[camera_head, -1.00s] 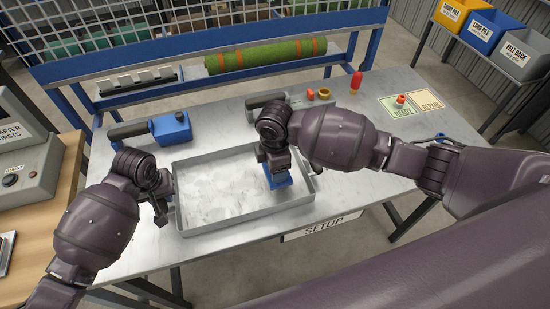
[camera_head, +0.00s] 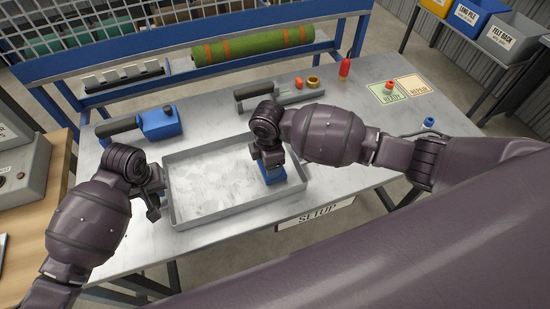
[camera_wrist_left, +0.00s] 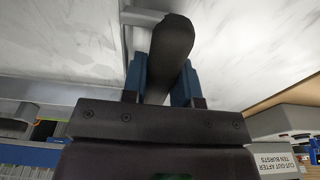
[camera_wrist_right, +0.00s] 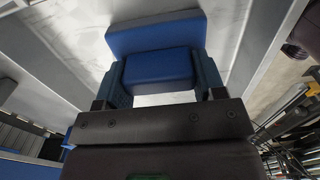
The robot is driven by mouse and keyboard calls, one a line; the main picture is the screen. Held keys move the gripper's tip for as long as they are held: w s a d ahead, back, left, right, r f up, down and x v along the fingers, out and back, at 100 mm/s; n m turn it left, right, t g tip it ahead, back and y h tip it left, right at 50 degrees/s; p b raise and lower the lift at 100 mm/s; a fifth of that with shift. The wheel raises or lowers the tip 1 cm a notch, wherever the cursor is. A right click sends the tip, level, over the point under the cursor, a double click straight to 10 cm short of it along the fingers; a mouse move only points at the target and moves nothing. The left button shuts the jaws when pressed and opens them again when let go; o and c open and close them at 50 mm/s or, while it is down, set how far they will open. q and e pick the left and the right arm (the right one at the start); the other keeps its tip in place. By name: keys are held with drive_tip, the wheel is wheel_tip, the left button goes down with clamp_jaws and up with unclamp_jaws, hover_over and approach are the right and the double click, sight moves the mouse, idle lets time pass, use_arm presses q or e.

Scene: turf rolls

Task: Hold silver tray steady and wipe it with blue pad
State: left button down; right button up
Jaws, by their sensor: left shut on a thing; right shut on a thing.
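The silver tray (camera_head: 235,213) lies on the metal bench, with faint whitish patches on its floor. My left gripper (camera_head: 154,190) is at the tray's left side. In the left wrist view my left gripper (camera_wrist_left: 163,75) is shut around a dark handle (camera_wrist_left: 172,45) fixed to the tray's edge. My right gripper (camera_head: 270,160) is inside the tray near its right end. It is shut on the blue pad (camera_head: 284,184), partly hidden by the wrist in the head view. The pad (camera_wrist_right: 155,37) shows between the fingers in the right wrist view, low over the tray floor; contact is unclear.
Behind the tray are a blue tool with a dark grip (camera_head: 160,122) and a grey tool (camera_head: 265,92). A red bottle (camera_head: 345,67) and the READY (camera_head: 386,93) and REPAIR (camera_head: 415,85) mats are farther right. A green turf roll (camera_head: 255,45) lies on the rear shelf.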

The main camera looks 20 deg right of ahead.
drive_tip(key=shift+a, duration=0.5)
drive_tip(key=shift+w+d, duration=0.1)
drive_tip(key=shift+w, duration=1.4)
drive_tip(key=shift+s+d, duration=0.1)
drive_tip(key=shift+d, duration=1.6)
drive_tip(key=shift+a, duration=1.6)
drive_tip(key=shift+a+r, duration=0.15)
wheel_tip(320, 180, up, 8)
